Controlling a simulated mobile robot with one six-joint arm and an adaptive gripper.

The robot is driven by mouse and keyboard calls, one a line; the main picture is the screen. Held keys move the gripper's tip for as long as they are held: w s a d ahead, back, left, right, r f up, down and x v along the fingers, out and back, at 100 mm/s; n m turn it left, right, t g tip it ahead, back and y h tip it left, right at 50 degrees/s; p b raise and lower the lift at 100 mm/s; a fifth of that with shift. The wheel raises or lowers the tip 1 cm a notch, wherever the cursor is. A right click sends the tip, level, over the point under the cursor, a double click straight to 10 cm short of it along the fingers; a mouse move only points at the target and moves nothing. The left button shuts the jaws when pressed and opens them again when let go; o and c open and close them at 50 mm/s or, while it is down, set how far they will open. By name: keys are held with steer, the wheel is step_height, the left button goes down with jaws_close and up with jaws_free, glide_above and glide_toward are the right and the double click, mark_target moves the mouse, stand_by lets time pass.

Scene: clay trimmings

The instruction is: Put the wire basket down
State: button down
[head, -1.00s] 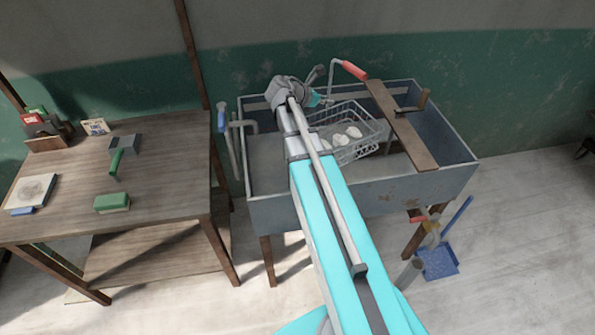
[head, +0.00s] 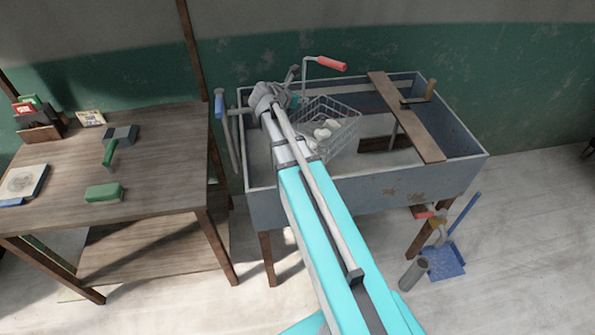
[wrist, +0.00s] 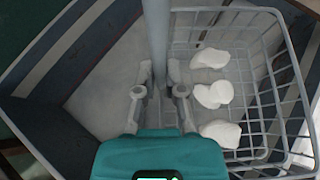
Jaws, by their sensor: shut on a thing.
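The wire basket (head: 347,128) hangs or rests inside the left half of the grey trough (head: 350,190); I cannot tell whether it touches the floor of the trough. It holds 3 white clay lumps (head: 324,131), which also show in the wrist view (wrist: 214,95). A grey post (wrist: 157,35) with a red grip (head: 331,64) at its top rises at the basket's left side. My gripper (wrist: 160,95) is shut on this post, with the basket to its right in the wrist view. In the head view my arm hides part of the basket's left side.
A brown board (head: 408,120) lies across the trough, right of the basket. A wooden table (head: 160,165) stands left. A blue dustpan (head: 444,262) lies on the floor.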

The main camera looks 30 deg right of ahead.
steer(key=shift+n+t+y, duration=0.3)
steer(key=shift+n+t, duration=0.4)
steer(key=shift+n, duration=0.1)
steer(key=shift+w+a+f+b, duration=0.4)
steer(key=shift+w+a+f, duration=0.15)
steer(key=shift+a, duration=0.2)
steer(key=shift+w+a+f+b, duration=0.35)
steer(key=shift+w+a+f, duration=0.2)
steer(key=shift+a, duration=0.15)
steer(key=shift+f, duration=0.1)
steer(key=w+d+f+b, duration=0.1)
steer(key=w+f+b, duration=0.3)
steer(key=f+b, duration=0.9)
steer(key=shift+f+b, duration=0.3)
steer(key=shift+b, duration=0.1)
steer(key=shift+d, duration=0.1)
